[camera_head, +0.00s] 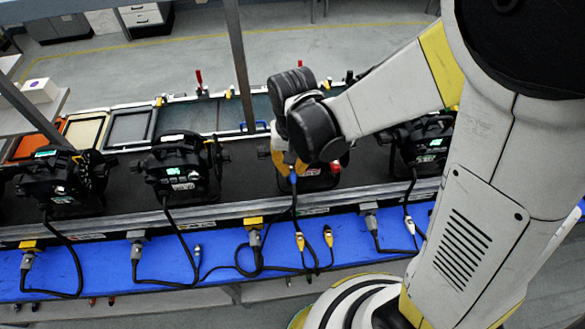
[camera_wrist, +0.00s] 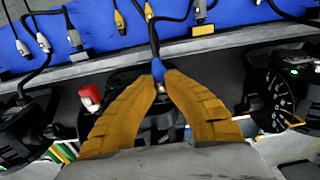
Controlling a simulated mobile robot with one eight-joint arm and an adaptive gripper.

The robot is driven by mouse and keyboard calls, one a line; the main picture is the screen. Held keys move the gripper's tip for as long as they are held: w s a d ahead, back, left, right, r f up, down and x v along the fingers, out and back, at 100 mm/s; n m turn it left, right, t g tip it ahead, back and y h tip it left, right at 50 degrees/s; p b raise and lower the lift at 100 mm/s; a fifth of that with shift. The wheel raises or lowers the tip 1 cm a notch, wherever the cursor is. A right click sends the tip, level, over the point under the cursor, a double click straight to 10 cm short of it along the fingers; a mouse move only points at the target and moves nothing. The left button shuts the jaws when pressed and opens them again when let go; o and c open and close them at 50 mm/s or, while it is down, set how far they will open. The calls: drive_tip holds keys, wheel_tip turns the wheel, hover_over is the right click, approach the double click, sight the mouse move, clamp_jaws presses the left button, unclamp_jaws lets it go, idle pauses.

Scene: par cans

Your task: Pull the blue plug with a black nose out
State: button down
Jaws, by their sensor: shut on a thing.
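My gripper (camera_head: 289,168) has yellow-orange fingers that meet at the blue plug (camera_head: 293,180) in front of a black par can (camera_head: 318,181) in the middle of the bench. In the wrist view the two fingers (camera_wrist: 161,80) close on the blue plug (camera_wrist: 157,67) from either side. A black cable (camera_wrist: 153,38) runs from the plug toward the blue surface. The plug's black nose is hidden by the fingers, so I cannot tell whether it still sits in a socket.
Other par cans stand left (camera_head: 178,164) and far left (camera_head: 66,182), with another at right (camera_head: 420,142). Yellow (camera_head: 328,236) and grey connectors with loose black cables lie on the blue surface (camera_head: 180,262). A red part (camera_wrist: 90,97) is left of the fingers.

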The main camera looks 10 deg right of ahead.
drive_tip(key=shift+s, duration=2.1)
drive_tip(key=shift+s, duration=0.2)
drive_tip(key=s+d+f+b, duration=0.3)
drive_tip(key=d+f+b, duration=0.15)
drive_tip(key=d, duration=2.15)
drive_tip(key=s+d+f+b, duration=0.3)
drive_tip(key=d+b, duration=0.3)
drive_tip(key=d, duration=1.9)
drive_tip(key=s+d+f+b, duration=0.35)
drive_tip(key=d+b, duration=0.25)
drive_tip(key=d, duration=2)
drive_tip(key=shift+g, duration=0.4)
drive_tip(key=f+b, duration=0.2)
drive_tip(key=f, duration=0.2)
drive_tip(key=f+b, duration=0.2)
drive_tip(key=f, duration=0.2)
drive_tip(key=f+b, duration=0.3)
drive_tip(key=f, duration=0.1)
drive_tip(key=shift+w+d+f, duration=0.1)
drive_tip(key=shift+w+f, duration=0.2)
drive_tip(key=shift+f, duration=0.05)
